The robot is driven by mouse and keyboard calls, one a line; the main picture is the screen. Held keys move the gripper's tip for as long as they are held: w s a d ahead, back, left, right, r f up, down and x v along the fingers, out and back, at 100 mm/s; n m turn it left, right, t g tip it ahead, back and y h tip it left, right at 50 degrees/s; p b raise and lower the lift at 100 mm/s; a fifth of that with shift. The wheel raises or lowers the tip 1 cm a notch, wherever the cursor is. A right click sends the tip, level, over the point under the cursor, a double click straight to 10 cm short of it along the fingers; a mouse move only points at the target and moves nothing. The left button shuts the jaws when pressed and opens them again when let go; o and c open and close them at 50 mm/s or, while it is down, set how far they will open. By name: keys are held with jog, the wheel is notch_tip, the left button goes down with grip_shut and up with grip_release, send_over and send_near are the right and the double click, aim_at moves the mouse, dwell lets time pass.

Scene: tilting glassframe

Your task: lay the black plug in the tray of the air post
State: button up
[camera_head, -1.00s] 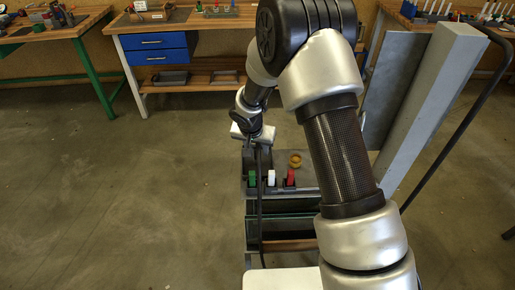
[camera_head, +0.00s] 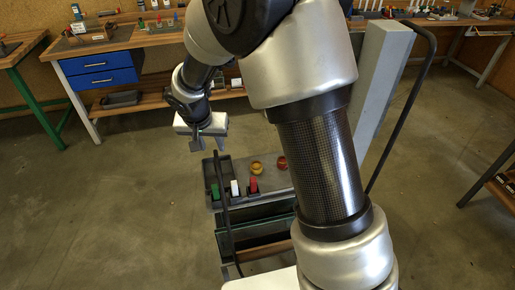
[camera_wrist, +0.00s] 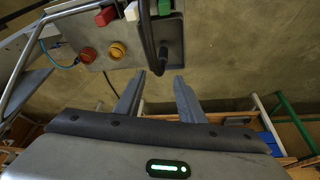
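The air post (camera_head: 268,184) stands below my arm, with a green, a white and a red block along its near side. Its dark tray (camera_wrist: 178,28) is at the post's end nearest my gripper. The black hose (camera_head: 221,190) arches up and bends down into the tray. The black plug (camera_wrist: 163,52) appears as a small dark piece at the hose end, inside the tray outline; its exact contact is hard to tell. My gripper (camera_wrist: 160,77) is open, its two fingers apart with nothing gripped. In the head view my gripper (camera_head: 197,143) is above and beyond the tray, clear of it.
A yellow knob (camera_wrist: 117,50) and a red knob (camera_wrist: 88,55) sit on the post top. A tall grey panel (camera_head: 378,95) stands to the right. A workbench with blue drawers (camera_head: 108,68) is behind. Open floor (camera_head: 100,220) lies to the left.

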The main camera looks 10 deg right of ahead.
jog(key=s+d+r, duration=0.5)
jog(key=r, duration=0.2)
jog(key=s+d+r, duration=0.5)
jog(key=r, duration=0.3)
jog(key=s+d+r+n, duration=0.1)
jog(key=s+r, duration=0.1)
jog(key=s, duration=0.6)
jog(key=s+d+r+n+t+y, duration=0.1)
jog(key=s+r+n, duration=0.1)
jog(key=s, duration=0.7)
jog(key=shift+s+d+r, duration=0.2)
jog(key=shift+d+r, duration=0.15)
jog(key=shift+d, duration=0.05)
notch_tip(320, 180, up, 6)
jog(key=p, duration=0.6)
jog(key=shift+r, duration=0.1)
